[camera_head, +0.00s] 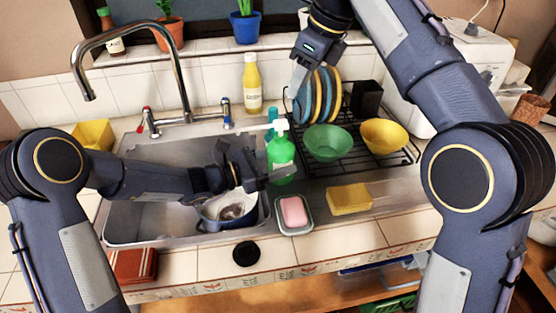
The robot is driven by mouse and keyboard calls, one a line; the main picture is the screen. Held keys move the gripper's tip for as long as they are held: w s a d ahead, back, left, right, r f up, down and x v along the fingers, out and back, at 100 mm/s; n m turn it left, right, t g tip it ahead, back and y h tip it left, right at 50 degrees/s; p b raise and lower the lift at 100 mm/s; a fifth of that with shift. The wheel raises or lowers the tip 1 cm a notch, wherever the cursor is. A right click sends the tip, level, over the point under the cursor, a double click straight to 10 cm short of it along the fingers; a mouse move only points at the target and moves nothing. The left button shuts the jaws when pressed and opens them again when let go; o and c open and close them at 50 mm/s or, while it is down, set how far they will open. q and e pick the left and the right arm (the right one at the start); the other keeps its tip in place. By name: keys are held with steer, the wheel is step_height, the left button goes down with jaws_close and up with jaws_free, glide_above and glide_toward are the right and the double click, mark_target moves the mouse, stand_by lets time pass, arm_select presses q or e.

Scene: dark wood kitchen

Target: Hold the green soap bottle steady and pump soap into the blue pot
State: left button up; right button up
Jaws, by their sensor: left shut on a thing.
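The green soap bottle (281,151) with a white pump head stands upright at the right edge of the sink. My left gripper (279,176) is shut on the lower part of the bottle, coming from the left. The blue pot (237,221) sits in the sink below my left gripper, its inside pale with something brownish in it; my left gripper hides part of it. My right gripper (297,82) is above and behind the bottle, in front of the plate rack and apart from the bottle. Whether its fingers are open is not clear.
The sink (150,222) has a tall faucet (180,85). A dish rack (370,158) holds plates (327,90), a green bowl (327,142) and a yellow bowl (383,134). A soap dish (294,226) and yellow sponge (349,199) lie in front. A yellow bottle (252,88) stands behind.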

arm_select(q)
steer(key=c, duration=0.4)
arm_select(e)
steer(key=shift+c, duration=0.2)
steer(key=shift+s+n, duration=0.1)
steer(key=shift+n, duration=0.3)
steer(key=c, duration=0.5)
steer(key=shift+s+a+r+n+t, duration=0.1)
steer(key=shift+s+n+t, duration=0.15)
steer(key=shift+n, duration=0.45)
steer(key=shift+c, duration=1.1)
steer(key=n, duration=0.2)
steer(key=s+n+t+h, duration=0.1)
steer(key=n, duration=0.2)
steer(key=shift+s+a+r+t, duration=0.1)
steer(key=shift+s+r+t, duration=0.05)
steer(key=shift+t, duration=0.1)
jaws_close()
steer(key=s+n+t, duration=0.1)
steer(key=n, duration=0.5)
steer(key=s+a+r+n+t, duration=0.1)
steer(key=s+n+t, duration=0.1)
steer(key=n, duration=0.4)
steer(key=s+r+n+t, duration=0.1)
steer(key=s+n+t, duration=0.1)
steer(key=n, duration=0.4)
steer(key=shift+a+r+h, duration=0.15)
steer(key=shift+a+h, duration=0.2)
steer(key=shift+h, duration=0.05)
